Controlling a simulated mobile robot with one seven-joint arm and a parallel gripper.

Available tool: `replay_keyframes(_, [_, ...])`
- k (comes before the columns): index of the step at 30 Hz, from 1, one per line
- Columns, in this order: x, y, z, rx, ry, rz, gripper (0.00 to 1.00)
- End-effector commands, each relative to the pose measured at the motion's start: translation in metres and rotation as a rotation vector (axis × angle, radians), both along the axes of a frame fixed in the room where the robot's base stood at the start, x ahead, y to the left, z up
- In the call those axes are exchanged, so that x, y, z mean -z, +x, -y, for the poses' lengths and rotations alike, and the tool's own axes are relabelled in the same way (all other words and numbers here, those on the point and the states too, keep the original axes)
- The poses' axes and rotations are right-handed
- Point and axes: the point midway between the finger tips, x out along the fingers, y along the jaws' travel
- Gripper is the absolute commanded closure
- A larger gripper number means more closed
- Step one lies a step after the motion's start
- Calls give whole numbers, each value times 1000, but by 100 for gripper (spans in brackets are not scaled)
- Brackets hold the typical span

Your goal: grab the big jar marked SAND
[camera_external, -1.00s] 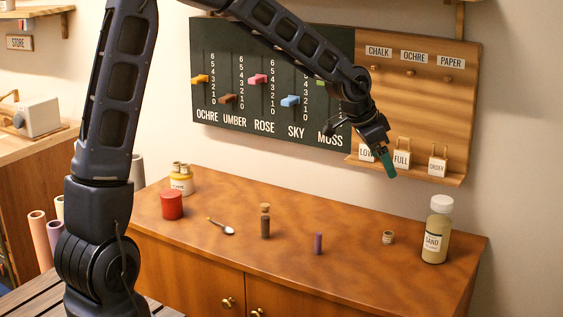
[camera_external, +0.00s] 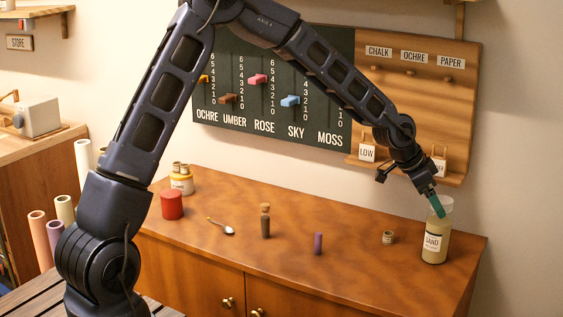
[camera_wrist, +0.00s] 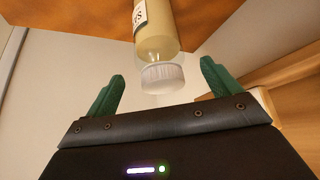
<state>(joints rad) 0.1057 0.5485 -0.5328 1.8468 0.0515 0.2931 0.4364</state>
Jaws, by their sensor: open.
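The big jar marked SAND (camera_external: 435,240) stands upright near the right end of the wooden cabinet top. It is clear with tan contents, a white label and a white lid. My gripper (camera_external: 438,205) is at the height of the lid, and its green fingertip overlaps the lid in the external view. In the wrist view the jar (camera_wrist: 157,38) hangs from the top of the picture with its ribbed white lid (camera_wrist: 163,76) between the two open green fingers of my gripper (camera_wrist: 162,85). Clear space shows on both sides of the lid.
A small labelled pot (camera_external: 388,237) stands left of the jar. A purple stick (camera_external: 318,243), a corked bottle (camera_external: 265,222), a spoon (camera_external: 222,227) and a red pot (camera_external: 171,205) are farther left. The pegboard ledge (camera_external: 455,179) with tags is close behind my gripper.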

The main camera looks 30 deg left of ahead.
Motion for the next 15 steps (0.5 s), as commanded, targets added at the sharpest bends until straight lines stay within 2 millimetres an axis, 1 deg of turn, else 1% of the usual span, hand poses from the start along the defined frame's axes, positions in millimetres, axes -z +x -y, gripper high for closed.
replay_keyframes(8, [16, 5, 9, 0, 0, 0, 11])
replay_keyframes(15, [44, 14, 22, 0, 0, 0, 11])
